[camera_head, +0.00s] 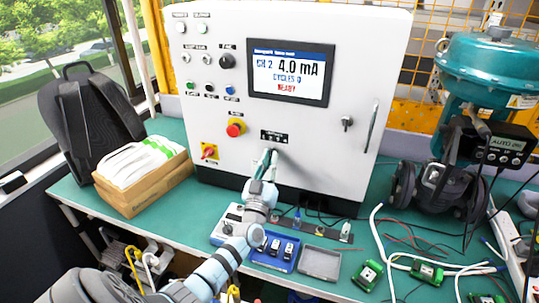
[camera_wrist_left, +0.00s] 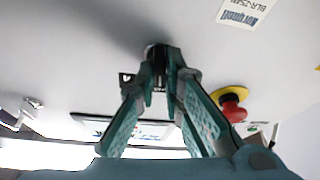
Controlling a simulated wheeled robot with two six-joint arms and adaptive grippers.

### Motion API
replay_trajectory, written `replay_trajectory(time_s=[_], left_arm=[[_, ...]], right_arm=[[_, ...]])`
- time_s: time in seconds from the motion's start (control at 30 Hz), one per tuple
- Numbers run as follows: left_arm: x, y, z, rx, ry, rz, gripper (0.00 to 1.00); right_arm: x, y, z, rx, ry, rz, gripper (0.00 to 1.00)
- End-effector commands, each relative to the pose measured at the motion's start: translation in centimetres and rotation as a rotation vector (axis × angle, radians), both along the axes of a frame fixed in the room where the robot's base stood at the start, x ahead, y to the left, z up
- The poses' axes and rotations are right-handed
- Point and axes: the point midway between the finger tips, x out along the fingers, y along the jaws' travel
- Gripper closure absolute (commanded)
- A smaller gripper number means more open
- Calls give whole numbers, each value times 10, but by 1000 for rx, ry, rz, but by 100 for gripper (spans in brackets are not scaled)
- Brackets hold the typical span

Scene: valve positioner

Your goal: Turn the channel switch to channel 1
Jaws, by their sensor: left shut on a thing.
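The white control cabinet (camera_head: 305,30) stands at the back of the bench. Its screen (camera_head: 290,72) reads CH 2 and 4.0 mA. My left gripper (camera_head: 268,156) is at the cabinet front, just below a small black label plate (camera_head: 274,135). In the left wrist view my left gripper (camera_wrist_left: 159,68) is shut on a dark knob, the channel switch (camera_wrist_left: 156,49), at the panel. The fingers cover most of the knob, so its pointer direction cannot be told. In the head view the knob is hidden by the gripper. My right gripper is not in view.
A red emergency stop (camera_head: 235,128) on a yellow base sits left of the gripper. A red-and-yellow rotary switch (camera_head: 209,151) is lower left. A blue tray (camera_head: 258,259) lies below my arm. A teal valve actuator (camera_head: 487,70) stands at right.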

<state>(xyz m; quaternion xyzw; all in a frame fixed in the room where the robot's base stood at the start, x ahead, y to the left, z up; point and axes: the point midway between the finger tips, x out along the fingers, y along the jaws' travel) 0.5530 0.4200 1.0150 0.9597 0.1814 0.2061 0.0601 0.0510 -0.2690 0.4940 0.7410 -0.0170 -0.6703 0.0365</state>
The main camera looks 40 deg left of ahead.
Motion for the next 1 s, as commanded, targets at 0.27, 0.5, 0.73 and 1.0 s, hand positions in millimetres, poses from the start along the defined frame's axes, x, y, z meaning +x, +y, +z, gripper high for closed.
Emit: replay_trajectory(time_s=[0.27, 0.5, 0.73, 1.0], left_arm=[[1, 0, 10, -237, -96, 1, 100], [1, 0, 10, -412, -157, 1, 100], [2, 0, 10, -518, -197, 0, 100], [2, 0, 9, -568, -214, 0, 100]], right_arm=[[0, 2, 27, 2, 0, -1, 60], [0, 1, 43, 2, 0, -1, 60], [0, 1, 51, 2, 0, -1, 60], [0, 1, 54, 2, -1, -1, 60]])
